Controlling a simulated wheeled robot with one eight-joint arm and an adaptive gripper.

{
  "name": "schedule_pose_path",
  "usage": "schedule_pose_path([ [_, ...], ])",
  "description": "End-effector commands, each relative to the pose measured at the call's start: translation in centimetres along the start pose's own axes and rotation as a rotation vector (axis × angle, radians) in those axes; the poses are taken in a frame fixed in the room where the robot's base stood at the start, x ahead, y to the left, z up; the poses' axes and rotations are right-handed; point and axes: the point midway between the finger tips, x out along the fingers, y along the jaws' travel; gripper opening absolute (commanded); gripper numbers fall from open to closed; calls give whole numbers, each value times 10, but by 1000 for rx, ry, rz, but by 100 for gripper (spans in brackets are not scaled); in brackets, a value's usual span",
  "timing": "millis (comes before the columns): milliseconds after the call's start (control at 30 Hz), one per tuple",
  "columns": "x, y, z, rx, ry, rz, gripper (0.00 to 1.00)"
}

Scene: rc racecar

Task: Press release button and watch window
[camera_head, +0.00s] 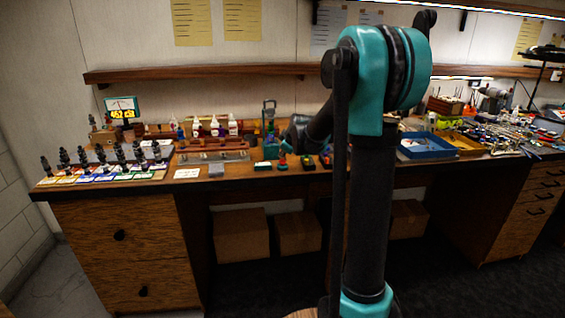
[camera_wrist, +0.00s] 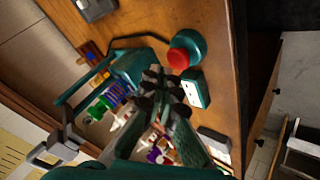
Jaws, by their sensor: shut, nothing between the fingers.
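A round red button (camera_wrist: 178,59) on a green base shows in the wrist view near the wooden bench's edge; a small red and green item, likely the same button, is in the head view (camera_head: 282,161). My gripper (camera_wrist: 164,82) is shut and empty, its fingertips pointing close to the button; I cannot tell whether they touch. A small green box with a white face (camera_wrist: 195,90) sits beside the button. A teal apparatus (camera_wrist: 128,72) with a frame stands behind the fingers, partly hidden by them. I cannot tell which part is the window.
Black fittings on coloured cards (camera_head: 100,165) and small white bottles (camera_head: 214,127) lie left of my arm. A blue tray (camera_head: 427,146) and many tools crowd the right. A shelf (camera_head: 200,73) runs above.

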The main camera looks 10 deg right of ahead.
Motion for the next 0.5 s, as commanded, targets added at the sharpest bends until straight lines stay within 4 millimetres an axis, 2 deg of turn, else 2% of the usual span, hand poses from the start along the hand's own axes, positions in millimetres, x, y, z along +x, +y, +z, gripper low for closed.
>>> schedule_pose_path([
  [500, 6, -4, 4, 0, 0, 0, 0],
])
